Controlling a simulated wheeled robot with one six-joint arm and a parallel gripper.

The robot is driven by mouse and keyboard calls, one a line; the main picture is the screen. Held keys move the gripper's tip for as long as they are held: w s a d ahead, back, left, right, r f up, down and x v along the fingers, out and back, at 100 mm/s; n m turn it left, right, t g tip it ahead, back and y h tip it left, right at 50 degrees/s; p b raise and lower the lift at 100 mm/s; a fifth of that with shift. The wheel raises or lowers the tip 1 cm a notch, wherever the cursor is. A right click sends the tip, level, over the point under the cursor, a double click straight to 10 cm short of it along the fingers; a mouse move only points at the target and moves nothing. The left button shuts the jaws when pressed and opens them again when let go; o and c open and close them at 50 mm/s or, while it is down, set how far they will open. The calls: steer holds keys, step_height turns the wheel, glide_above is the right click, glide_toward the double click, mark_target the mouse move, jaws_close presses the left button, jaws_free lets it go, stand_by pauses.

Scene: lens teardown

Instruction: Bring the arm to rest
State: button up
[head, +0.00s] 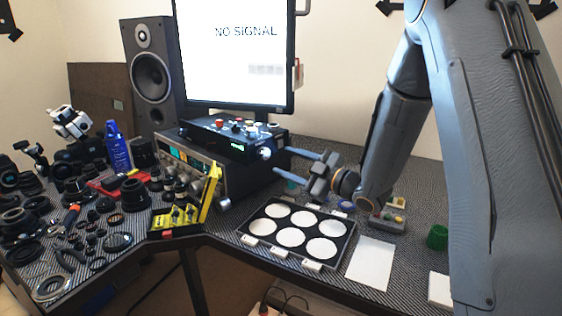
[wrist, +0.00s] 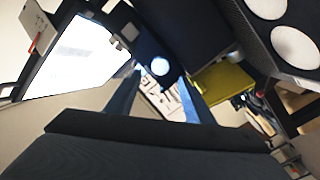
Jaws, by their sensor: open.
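My gripper (head: 288,163) is open and empty in the head view. It points left, above the back of the black tray, with its fingertips near the front right of the black control box (head: 232,137). In the wrist view its two fingers (wrist: 157,88) reach forward with a gap between them. My arm comes down from the upper right of the head view, bent at the elbow. The fingers appear to touch nothing, though their exact distance from the box is hard to tell.
A black tray with white round wells (head: 340,228) lies below my gripper. A monitor (head: 236,50) and a speaker (head: 150,72) stand behind. A yellow box (head: 176,217), a green cup (head: 437,237) and a white sheet (head: 371,263) lie around. Many lens parts crowd the left table.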

steer(key=shift+d, duration=0.15)
steer(key=s+d+f+m+g+h+p, duration=0.3)
steer(key=s+d+f+m+g+h, duration=0.25)
steer(key=s+d+m+h, duration=0.55)
steer(key=s+a+m+g+h+p, duration=0.1)
steer(key=s+m+g, duration=0.5)
steer(key=s, duration=1.8)
steer(key=shift+a+g+h, duration=0.2)
steer(key=shift+g+h, duration=0.1)
steer(key=shift+g, duration=0.45)
